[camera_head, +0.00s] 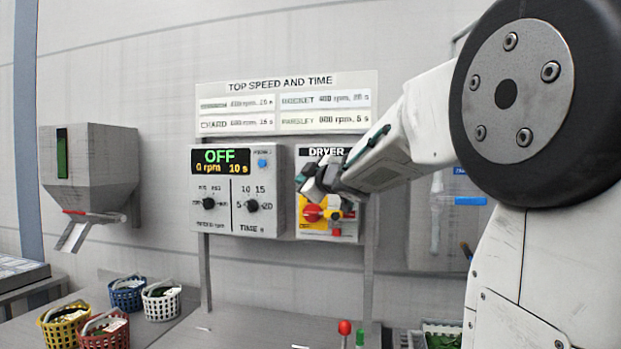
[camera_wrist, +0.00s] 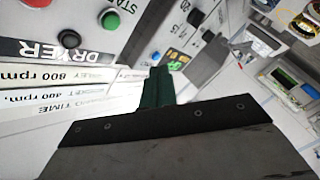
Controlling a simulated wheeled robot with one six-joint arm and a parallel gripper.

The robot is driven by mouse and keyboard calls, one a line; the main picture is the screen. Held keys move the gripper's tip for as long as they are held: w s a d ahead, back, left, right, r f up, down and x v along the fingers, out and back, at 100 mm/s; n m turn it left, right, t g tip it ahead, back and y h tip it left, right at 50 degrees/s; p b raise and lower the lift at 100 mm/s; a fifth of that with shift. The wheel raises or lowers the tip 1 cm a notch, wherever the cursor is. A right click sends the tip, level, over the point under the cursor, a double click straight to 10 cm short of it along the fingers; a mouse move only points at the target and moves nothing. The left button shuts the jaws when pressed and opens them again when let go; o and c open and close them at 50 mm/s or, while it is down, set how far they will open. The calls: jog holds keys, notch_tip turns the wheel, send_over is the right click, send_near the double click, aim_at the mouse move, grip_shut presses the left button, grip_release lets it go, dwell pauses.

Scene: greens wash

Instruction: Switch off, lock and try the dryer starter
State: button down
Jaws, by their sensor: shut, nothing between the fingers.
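The dryer starter (camera_head: 314,234) is a grey wall box under a DRYER label. Its red rotary handle (camera_head: 313,213) sits on a yellow plate, partly covered by my gripper; I cannot read its position. A red button (camera_head: 336,232) is below it. No padlock is clearly distinguishable.
Left of the starter is a control panel (camera_head: 213,222) reading OFF, 0 rpm, 10 s, with two dials. A grey hopper (camera_head: 100,165) hangs further left. Several baskets, including a yellow one (camera_head: 62,330), stand at lower left. A red-topped post (camera_head: 345,328) rises at the bottom.

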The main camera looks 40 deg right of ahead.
jog(key=w+d, duration=0.5)
jog(key=d, duration=0.2)
jog(key=shift+w, duration=0.25)
dwell(2.1)
jog(key=shift+w+d, duration=0.2)
jog(key=shift+d, duration=0.1)
jog(key=shift+w+d, duration=0.3)
jog(key=shift+d, duration=0.05)
dwell(0.8)
jog(key=shift+a, duration=0.1)
jog(key=shift+s+a, duration=0.55)
jog(key=shift+a, duration=0.05)
dwell(0.3)
